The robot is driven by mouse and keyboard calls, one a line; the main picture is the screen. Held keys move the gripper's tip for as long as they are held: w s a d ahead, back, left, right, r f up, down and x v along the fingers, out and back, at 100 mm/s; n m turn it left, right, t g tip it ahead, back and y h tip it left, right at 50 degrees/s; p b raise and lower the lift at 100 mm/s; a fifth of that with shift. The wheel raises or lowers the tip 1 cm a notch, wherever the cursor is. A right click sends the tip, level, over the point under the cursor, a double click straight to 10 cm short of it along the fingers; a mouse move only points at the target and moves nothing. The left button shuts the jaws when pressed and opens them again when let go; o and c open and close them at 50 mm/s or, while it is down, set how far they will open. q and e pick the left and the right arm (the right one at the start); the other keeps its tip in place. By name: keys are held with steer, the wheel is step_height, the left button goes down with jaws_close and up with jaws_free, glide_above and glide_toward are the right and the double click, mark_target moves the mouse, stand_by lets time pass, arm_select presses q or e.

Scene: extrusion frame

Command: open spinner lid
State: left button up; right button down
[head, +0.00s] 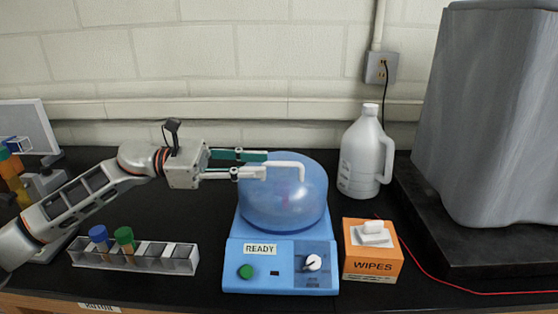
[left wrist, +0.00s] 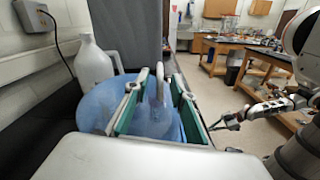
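The spinner (head: 281,250) is a blue machine with a READY label, a green button and a white dial. Its translucent blue domed lid (head: 285,205) is down on the base. A white arched handle (head: 290,163) stands on top of the lid; it also shows in the left wrist view (left wrist: 160,82). My left gripper (head: 262,164) is open at the handle, its green-padded fingers apart. In the left wrist view the handle stands between the fingers (left wrist: 158,110), with gaps visible. My right gripper (left wrist: 226,122) shows small at the right of the left wrist view, away from the spinner.
An orange WIPES box (head: 371,265) stands right of the spinner, with a white jug (head: 365,155) behind it. A rack (head: 180,258) with blue- and green-capped tubes sits at left, below my left arm. A large grey block (head: 490,120) stands at right, with a red cable nearby.

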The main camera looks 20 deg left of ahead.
mark_target(275, 163)
arm_select(q)
steer(key=p+x, duration=0.1)
steer(key=x, duration=0.2)
steer(key=shift+w+d+r, duration=0.1)
steer(key=shift+d+r, duration=0.05)
steer(key=shift+d, duration=0.2)
steer(key=shift+w+d, duration=0.15)
steer(key=shift+d, duration=0.3)
jaws_close()
